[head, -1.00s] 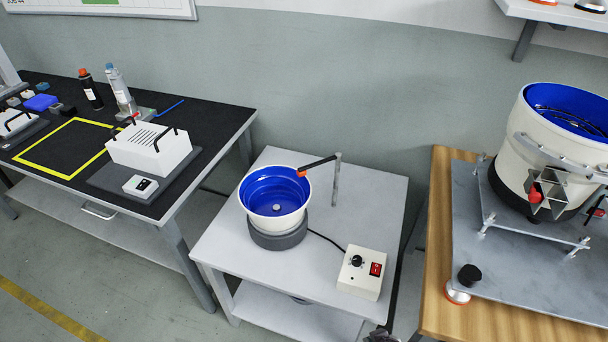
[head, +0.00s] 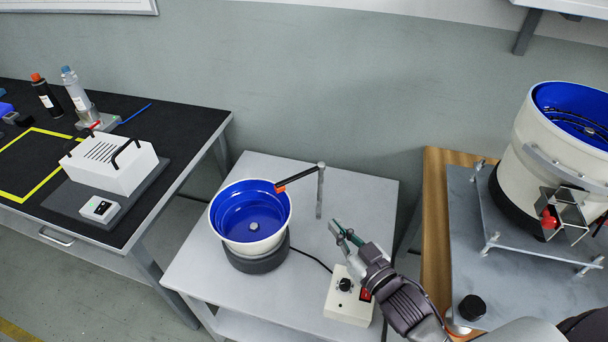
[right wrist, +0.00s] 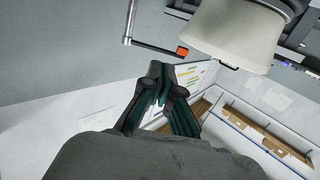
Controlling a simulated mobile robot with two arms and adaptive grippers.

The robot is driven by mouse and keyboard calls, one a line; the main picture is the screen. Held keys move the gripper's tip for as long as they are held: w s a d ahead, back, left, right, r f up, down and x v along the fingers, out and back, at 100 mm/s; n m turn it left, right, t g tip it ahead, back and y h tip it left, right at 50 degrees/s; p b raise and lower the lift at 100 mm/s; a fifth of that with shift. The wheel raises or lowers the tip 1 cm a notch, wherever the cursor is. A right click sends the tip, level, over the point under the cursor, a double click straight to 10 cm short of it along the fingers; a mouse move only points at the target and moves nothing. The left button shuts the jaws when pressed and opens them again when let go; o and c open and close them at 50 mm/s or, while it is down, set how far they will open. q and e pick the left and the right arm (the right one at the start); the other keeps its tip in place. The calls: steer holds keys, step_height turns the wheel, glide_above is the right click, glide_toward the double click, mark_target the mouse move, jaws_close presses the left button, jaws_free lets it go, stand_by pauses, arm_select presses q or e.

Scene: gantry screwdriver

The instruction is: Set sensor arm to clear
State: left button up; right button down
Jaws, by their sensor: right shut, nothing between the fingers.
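The sensor arm (head: 300,179) is a dark bar with an orange tip, carried on a grey upright post. Its tip reaches over the right rim of the blue-lined bowl (head: 250,212) on the middle table. In the right wrist view the sensor arm (right wrist: 155,46) shows at the top, with its orange tip beside the white bowl (right wrist: 236,34). My right gripper (head: 337,226) is shut and empty, to the right of the bowl and below the post, apart from both. It also shows in the right wrist view (right wrist: 160,72). My left gripper is not in view.
A control box (head: 347,297) with a knob and red switch sits under my right arm. A larger blue-lined bowl feeder (head: 545,150) stands on the right table. The black-topped table (head: 185,124) at left holds a white box (head: 112,163) and bottles.

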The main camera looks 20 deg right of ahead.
glide_toward(301, 175)
steer(key=a+f+x, duration=0.1)
steer(key=x, duration=0.6)
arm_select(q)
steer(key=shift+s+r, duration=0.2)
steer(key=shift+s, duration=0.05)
arm_select(e)
steer(key=shift+s, duration=0.1)
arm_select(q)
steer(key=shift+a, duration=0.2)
arm_select(e)
steer(key=shift+d+t, duration=0.1)
steer(key=shift+t, duration=0.2)
